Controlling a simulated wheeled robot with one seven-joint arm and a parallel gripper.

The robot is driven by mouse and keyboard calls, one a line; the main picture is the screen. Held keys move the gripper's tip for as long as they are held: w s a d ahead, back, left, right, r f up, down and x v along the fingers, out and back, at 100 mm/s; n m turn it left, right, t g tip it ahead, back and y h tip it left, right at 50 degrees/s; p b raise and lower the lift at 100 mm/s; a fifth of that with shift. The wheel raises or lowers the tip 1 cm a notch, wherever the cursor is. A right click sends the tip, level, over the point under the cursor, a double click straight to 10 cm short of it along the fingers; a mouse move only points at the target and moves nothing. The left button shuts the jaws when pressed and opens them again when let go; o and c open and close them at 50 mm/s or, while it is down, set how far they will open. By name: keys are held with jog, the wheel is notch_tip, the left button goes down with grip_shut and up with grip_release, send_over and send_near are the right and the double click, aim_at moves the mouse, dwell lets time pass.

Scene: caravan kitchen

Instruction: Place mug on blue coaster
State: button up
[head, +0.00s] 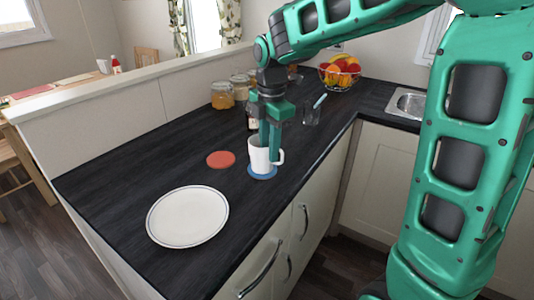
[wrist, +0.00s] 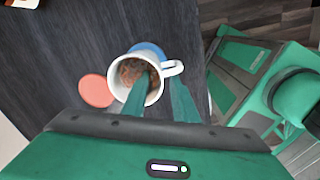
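A white mug (head: 259,158) stands upright over the blue coaster (head: 262,175), whose rim shows around the mug's base; it appears to rest on it. In the wrist view I look into the mug (wrist: 126,68), which has a brownish inside and its handle to the right. The blue coaster (wrist: 149,48) shows there partly behind the mug. My gripper (head: 269,148) points down at the mug. In the wrist view my gripper (wrist: 162,84) has one finger inside the mug and the other outside near the handle, with a gap between them; contact with the wall is not clear.
A red coaster (head: 221,159) lies left of the mug and a white plate (head: 188,216) nearer the front. Jars (head: 222,95), a dark bottle (head: 252,117), a glass (head: 311,112) and a fruit bowl (head: 340,74) stand further back. The counter between plate and red coaster is clear.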

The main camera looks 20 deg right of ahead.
notch_tip(320, 180, up, 10)
jog(key=s+d+f+m, duration=0.3)
jog(key=s+d+m, duration=0.3)
jog(key=s+m, duration=0.1)
jog(key=s+d+f+m, duration=0.3)
jog(key=s+d+m, duration=0.4)
jog(key=s+d+f+m, duration=0.2)
jog(key=s+f+m, duration=0.2)
jog(key=s+m, duration=0.2)
jog(key=s+d+f+m, duration=0.2)
jog(key=s+f+m, duration=0.1)
jog(key=s+m, duration=0.4)
jog(key=shift+s+d+f+g, duration=0.15)
jog(key=shift+s+f+g, duration=0.2)
jog(key=shift+s, duration=0.65)
jog(key=shift+w+f, duration=0.3)
jog(key=shift+w, duration=0.3)
